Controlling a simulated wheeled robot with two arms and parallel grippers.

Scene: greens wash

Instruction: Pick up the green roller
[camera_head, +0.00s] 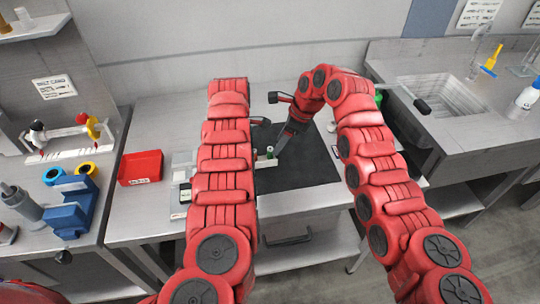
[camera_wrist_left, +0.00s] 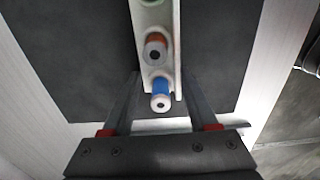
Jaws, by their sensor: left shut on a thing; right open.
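A white holder (camera_wrist_left: 177,45) stands on a dark mat (camera_wrist_left: 80,50) and carries a row of rollers. A blue roller (camera_wrist_left: 160,88) is at its near end, and a red-brown one (camera_wrist_left: 155,47) sits beyond it. The green roller (camera_wrist_left: 150,2) shows only as a sliver at the top edge of the wrist view. In the head view a small green end (camera_head: 270,152) shows at the holder. My left gripper (camera_wrist_left: 160,78) has a finger on each side of the holder and is shut on it; my left arm mostly hides it in the head view. My right gripper (camera_head: 280,146) is open, pointing down beside the green end.
A red tray (camera_head: 140,167) lies left of the mat on the grey table. Blue and yellow parts stand on the left bench. A sink (camera_head: 440,95) is at the right. The mat's front right area is clear.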

